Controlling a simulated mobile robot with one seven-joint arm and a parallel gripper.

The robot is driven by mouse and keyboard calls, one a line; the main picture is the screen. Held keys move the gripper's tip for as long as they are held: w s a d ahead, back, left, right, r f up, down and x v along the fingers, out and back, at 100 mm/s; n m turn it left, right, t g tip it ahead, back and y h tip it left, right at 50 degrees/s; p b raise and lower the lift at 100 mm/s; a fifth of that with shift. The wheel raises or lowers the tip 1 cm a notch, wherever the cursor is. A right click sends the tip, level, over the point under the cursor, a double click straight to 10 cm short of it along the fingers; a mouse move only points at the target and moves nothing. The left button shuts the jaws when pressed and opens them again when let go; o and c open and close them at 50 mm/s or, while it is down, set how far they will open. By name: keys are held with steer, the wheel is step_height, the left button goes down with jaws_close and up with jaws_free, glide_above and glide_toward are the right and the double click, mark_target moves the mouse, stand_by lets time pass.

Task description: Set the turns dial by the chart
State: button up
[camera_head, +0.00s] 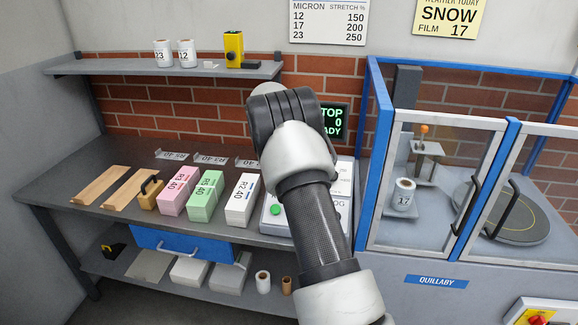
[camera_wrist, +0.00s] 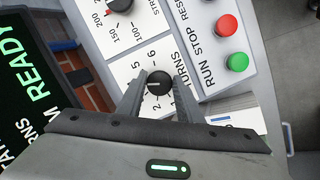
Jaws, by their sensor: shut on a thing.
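The turns dial (camera_wrist: 159,84) is a black knob on a white panel marked TURNS, seen in the wrist view. My gripper (camera_wrist: 160,88) has one finger on each side of the knob and is shut on it. A short pale mark on the knob points left in the picture, toward the left finger; the number there is covered. The figures 6, 5 and 2 show around it. In the head view my arm hides the gripper and dial. The wall chart (camera_head: 329,20) lists micron 12, 17, 23 against stretch 150, 200, 250 percent; no turns column shows.
A stretch dial (camera_wrist: 121,4) has its red mark near 200. Red (camera_wrist: 227,25) and green (camera_wrist: 237,62) buttons are close by. A yellow notice (camera_head: 448,18) reads SNOW, FILM 17. The display (camera_head: 333,120) shows READY. Pink, green and white bundles lie left of the console.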

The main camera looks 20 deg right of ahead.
steer(key=m+y, duration=0.1)
steer(key=m, duration=0.2)
steer(key=shift+m+p, duration=0.3)
steer(key=shift+m+y, duration=0.4)
steer(key=shift+m, duration=1.2)
steer(key=o, duration=1)
steer(key=p+v, duration=0.1)
steer(key=v, duration=1.6)
steer(key=shift+r, duration=0.25)
steer(key=shift+d, duration=0.1)
